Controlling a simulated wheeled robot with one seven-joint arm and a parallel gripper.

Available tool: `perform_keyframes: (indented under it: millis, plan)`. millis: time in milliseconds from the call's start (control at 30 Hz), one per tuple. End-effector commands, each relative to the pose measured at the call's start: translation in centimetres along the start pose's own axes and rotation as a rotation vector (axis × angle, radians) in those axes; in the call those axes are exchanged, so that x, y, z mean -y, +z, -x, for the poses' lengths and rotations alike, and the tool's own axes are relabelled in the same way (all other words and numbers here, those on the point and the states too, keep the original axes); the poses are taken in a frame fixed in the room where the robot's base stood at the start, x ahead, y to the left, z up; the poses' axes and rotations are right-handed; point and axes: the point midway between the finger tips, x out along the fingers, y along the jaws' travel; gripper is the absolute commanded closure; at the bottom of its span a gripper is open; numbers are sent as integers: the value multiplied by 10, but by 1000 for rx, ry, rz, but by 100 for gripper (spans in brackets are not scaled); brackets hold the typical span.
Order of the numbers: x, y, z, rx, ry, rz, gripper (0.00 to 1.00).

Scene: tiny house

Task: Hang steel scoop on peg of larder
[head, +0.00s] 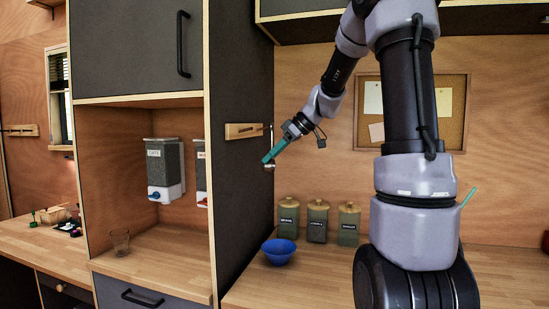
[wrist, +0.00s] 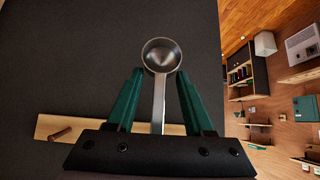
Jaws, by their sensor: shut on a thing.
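The steel scoop (wrist: 161,54) shows in the wrist view with its round bowl beyond my fingertips and its handle running back between the green fingers. My gripper (wrist: 160,76) is shut on the scoop's handle. In the head view my gripper (head: 270,156) is beside the larder's dark side panel (head: 238,190), with a small bright metal part at its tip. The pale wooden peg rail (head: 243,131) is fixed on that panel, up and left of my gripper. In the wrist view one peg (wrist: 60,134) sticks out of the rail (wrist: 46,124); my gripper hides part of the rail.
Several green canisters (head: 317,222) and a blue bowl (head: 279,250) stand on the counter below my gripper. A cork board (head: 446,120) hangs on the back wall. Inside the larder niche are a dispenser (head: 164,168) and a glass (head: 120,242). Air around the rail looks clear.

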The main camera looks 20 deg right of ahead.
Motion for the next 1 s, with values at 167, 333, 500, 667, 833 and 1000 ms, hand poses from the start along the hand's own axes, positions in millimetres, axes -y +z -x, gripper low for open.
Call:
perform_keyframes:
  millis: [167, 333, 500, 667, 833, 1000]
  plan:
    - [1, -7, -9, 0, -2, -1, 100]
    - [0, -14, -17, 1, -1, 1, 100]
    - [0, -20, -25, 1, 0, 1, 100]
    - [1, -26, -32, 1, -2, 0, 100]
    - [0, -32, -40, 1, 0, 0, 100]
    - [0, -40, -48, 1, -1, 1, 100]
